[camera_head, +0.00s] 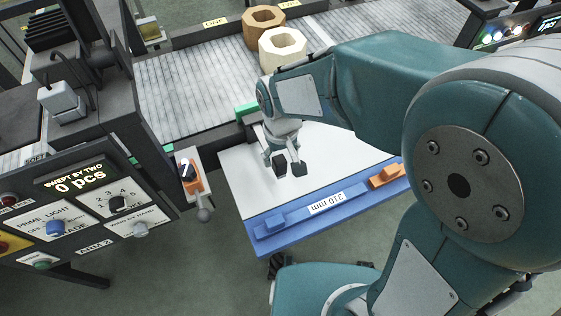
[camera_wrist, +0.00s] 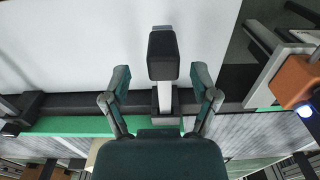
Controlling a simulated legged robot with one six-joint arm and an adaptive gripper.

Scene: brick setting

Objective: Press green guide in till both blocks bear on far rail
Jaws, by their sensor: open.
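The green guide (camera_head: 247,109) shows as a short green piece at the conveyor's near edge, mostly hidden by my arm. In the wrist view it is a long green strip (camera_wrist: 75,126) behind a dark bar. A dark block on a grey stem (camera_wrist: 163,55) juts from there over the white board. My gripper (camera_head: 285,167) is open above the board; in the wrist view its fingers stand either side of the stem, contact unclear. The brown hexagonal block (camera_head: 264,20) is by the far rail (camera_head: 190,37). The cream hexagonal block (camera_head: 283,42) sits nearer, apparently clear of that rail.
A white board (camera_head: 238,177) with a blue strip (camera_head: 300,222) marked 310 mm lies in front. The strip carries a blue piece and an orange piece (camera_head: 386,176). A control panel (camera_head: 90,205) and an orange-based lever (camera_head: 190,180) stand left. The left conveyor surface (camera_head: 185,95) is clear.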

